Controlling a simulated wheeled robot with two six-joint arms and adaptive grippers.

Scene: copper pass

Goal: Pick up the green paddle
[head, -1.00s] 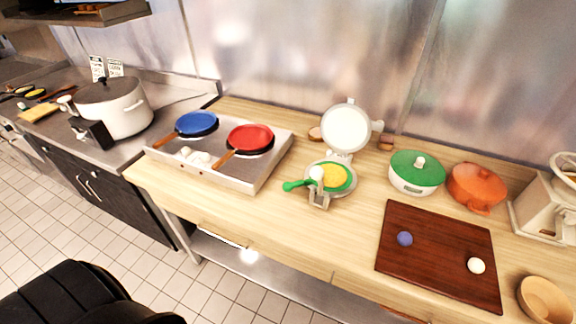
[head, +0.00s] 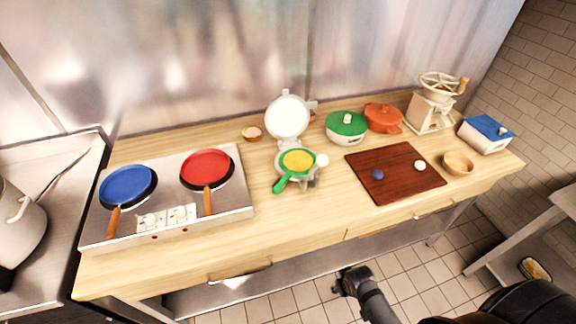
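The green paddle (head: 281,184) is a round green-rimmed disc with a short green handle, holding a flat yellow round (head: 297,161). It lies on the lower plate of an open white press (head: 288,117), its handle pointing toward the front left. My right gripper (head: 345,283), dark, is low in front of the counter's front edge, over the floor and well apart from the paddle. It is too small to tell whether its fingers are open or shut. My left gripper is not in view.
A steel stove (head: 229,205) with a blue pan (head: 127,187) and a red pan (head: 206,169) stands left of the press. A brown board (head: 400,190) with two balls lies to the right. Green (head: 346,124) and orange (head: 383,117) pots stand behind. Bare counter lies in front of the press.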

